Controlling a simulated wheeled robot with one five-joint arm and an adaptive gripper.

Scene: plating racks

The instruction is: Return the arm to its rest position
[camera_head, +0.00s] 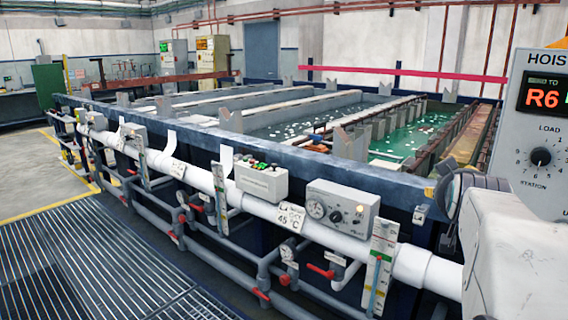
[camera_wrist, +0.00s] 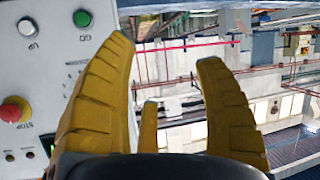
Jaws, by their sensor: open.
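My gripper (camera_wrist: 170,85) shows in the wrist view as yellow ribbed fingers spread apart, with nothing between them. A hoist control panel (camera_wrist: 45,85) is at the left of that view, beside the left finger. It has a green button, a white button and a red stop knob. In the head view the same kind of panel, a grey hoist box (camera_head: 540,130), stands at the right edge with a red "R6" display. My pale arm fills the lower right corner of the head view, and the gripper itself is not seen there.
A long plating tank (camera_head: 330,165) with green liquid and cross bars fills the middle. White pipes (camera_head: 250,203), gauges, a grey control box (camera_head: 341,208) and red-handled valves line its front. Floor grating (camera_head: 90,265) lies at lower left. Open floor (camera_head: 35,175) lies beyond it.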

